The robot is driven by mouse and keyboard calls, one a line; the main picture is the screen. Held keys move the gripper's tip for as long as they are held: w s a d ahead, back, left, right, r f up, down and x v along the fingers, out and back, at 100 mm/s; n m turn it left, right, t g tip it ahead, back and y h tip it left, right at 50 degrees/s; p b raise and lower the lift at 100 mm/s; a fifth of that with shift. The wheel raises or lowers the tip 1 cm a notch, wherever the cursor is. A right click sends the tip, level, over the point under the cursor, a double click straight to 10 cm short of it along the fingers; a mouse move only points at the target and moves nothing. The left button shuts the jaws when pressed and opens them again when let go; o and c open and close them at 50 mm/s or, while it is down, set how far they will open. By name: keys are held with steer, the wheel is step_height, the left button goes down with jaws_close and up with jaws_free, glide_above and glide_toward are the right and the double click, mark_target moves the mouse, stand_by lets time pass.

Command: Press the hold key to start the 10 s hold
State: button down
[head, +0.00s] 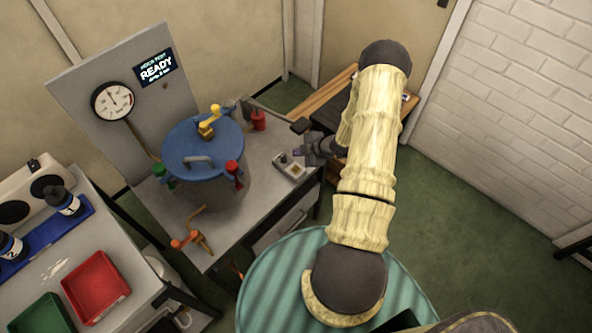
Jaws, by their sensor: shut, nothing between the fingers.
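A small pale key box (291,167) with a dark key area sits near the right edge of the grey bench. My gripper (300,152) is shut and empty, just above and right of this box. I cannot tell whether it touches the key. The sealed blue-lidded cylinder (203,150) stands on the bench, left of my gripper. A dark display (156,68) on the grey back panel reads READY; its smaller lines are hard to read. A round gauge (114,101) is on the panel, left of the display.
Around the cylinder are a yellow handle (210,121), red (259,120) and green (165,173) fittings, and an orange valve (190,240). At lower left, a side table holds a red tray (96,287), a green tray (45,315) and dark bottles. Green floor lies open at right.

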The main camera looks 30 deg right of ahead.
mark_target(299, 170)
steer(key=shift+f+b, duration=2.2)
steer(key=shift+f, duration=1.2)
steer(key=shift+f, duration=0.1)
steer(key=shift+f+b, duration=0.35)
steer(key=shift+b, duration=0.05)
steer(key=shift+f+b, duration=0.35)
steer(key=shift+f, duration=0.05)
steer(key=shift+r+p, duration=0.55)
steer(key=shift+r, duration=0.35)
steer(key=shift+r+p, duration=1.7)
steer(key=shift+r, duration=0.85)
